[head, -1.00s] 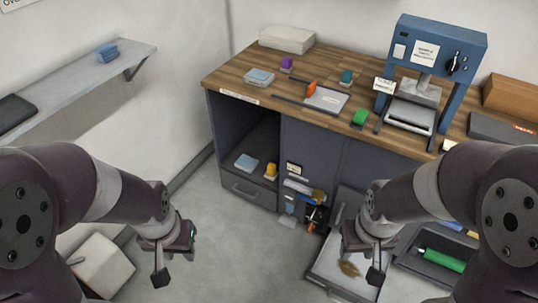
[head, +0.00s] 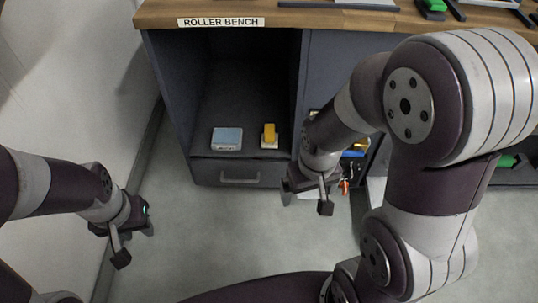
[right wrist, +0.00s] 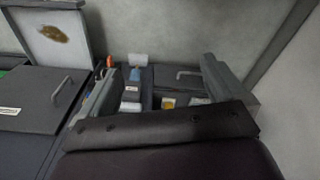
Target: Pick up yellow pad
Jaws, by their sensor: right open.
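The yellow pad (head: 269,131) stands on a small white base inside the open cabinet compartment, near its front edge. A light blue pad (head: 227,137) on a pale base lies to its left. My right gripper (head: 307,200) is open and empty, in front of the cabinet, right of and nearer than the yellow pad. In the right wrist view, a small yellow thing (right wrist: 168,102), likely the pad, shows between the open fingers (right wrist: 163,88), beyond them. My left gripper (head: 121,243) hangs over the floor at the left, away from the pads; its jaw gap is unclear.
The compartment has a wooden top labelled ROLLER BENCH (head: 221,22), side walls and a closed drawer (head: 240,175) below. Coloured items sit in a lower spot behind my right wrist. The floor (head: 215,235) before the cabinet is clear.

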